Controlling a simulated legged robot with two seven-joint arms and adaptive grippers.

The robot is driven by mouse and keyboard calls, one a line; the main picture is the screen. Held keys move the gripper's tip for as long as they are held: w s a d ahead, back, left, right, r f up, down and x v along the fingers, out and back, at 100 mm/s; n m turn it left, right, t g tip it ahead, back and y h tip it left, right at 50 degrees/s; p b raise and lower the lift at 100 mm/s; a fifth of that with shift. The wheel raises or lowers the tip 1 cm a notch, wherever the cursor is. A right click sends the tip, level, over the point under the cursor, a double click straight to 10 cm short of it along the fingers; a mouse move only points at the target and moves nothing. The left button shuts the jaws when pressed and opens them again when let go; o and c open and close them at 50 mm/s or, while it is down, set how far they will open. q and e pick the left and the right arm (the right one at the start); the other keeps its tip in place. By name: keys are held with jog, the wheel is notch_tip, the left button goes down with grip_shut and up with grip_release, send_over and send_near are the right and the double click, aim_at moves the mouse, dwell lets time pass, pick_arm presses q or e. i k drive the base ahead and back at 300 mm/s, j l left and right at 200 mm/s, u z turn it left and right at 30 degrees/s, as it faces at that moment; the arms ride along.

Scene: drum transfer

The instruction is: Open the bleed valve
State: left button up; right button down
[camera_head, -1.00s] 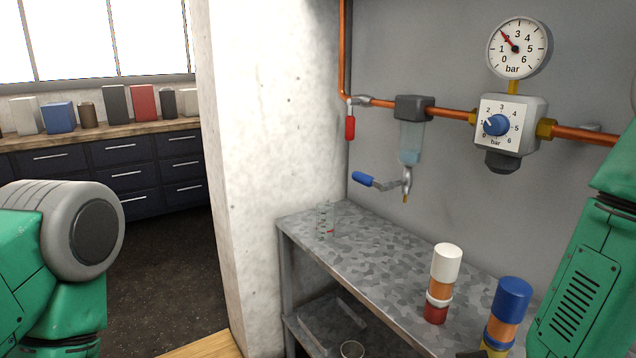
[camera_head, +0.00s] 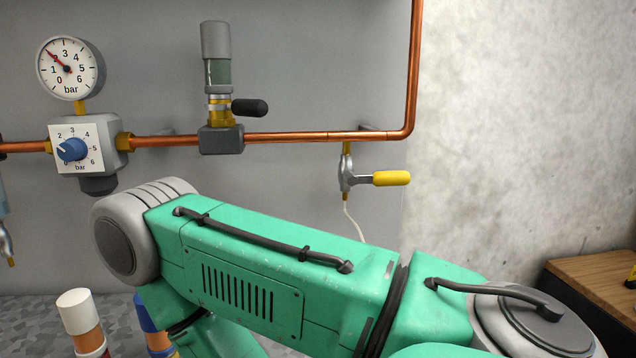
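A valve with a yellow handle (camera_head: 391,178) hangs below the copper pipe at the right, its handle lying level to the right, with a thin pale tube under it. A valve with a black handle (camera_head: 250,107) sits on a grey block on the pipe, below a grey cylinder. Part of another valve (camera_head: 6,245) shows at the left edge; its handle is out of view. I cannot tell by label which one is the bleed valve. My green arm crosses the lower middle, in front of the wall. Neither gripper shows.
A round pressure gauge (camera_head: 70,68) stands above a regulator with a blue knob (camera_head: 72,150). The copper pipe (camera_head: 300,137) runs along the wall. A white-capped container (camera_head: 78,312) and a blue one stand on the mottled bench (camera_head: 30,318). A wooden surface (camera_head: 590,290) is at the right.

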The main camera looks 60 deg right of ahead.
aim_at(392, 178)
jog(key=l+z, duration=0.2)
jog(key=z, duration=2.15)
jog(key=k, duration=0.5)
